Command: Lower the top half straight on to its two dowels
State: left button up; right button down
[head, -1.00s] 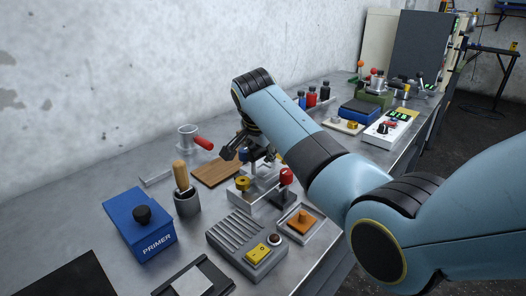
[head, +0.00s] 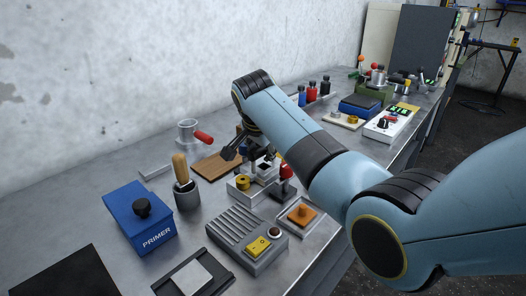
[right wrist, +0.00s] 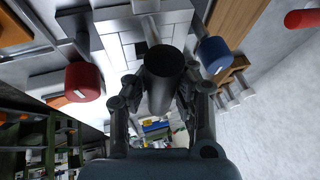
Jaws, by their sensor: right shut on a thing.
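My right gripper (head: 250,152) is above the metal fixture (head: 238,192) on the bench. In the right wrist view, the right gripper (right wrist: 160,100) has its fingers on either side of a dark round handle (right wrist: 164,68) and is shut on it. The handle stands in front of a pale grey block (right wrist: 128,42), which looks like the top half. The dowels cannot be made out, and the gap between the halves cannot be judged. My left gripper is not in view.
The fixture has a yellow knob (head: 243,182) and a red knob (head: 286,170) close to the gripper. A wooden board (head: 213,166) lies behind.

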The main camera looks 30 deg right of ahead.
jog(key=shift+f, duration=0.1)
jog(key=c, duration=0.5)
grip_release()
notch_tip(320, 180, up, 8)
jog(key=p, duration=0.8)
jog(key=shift+f, duration=0.2)
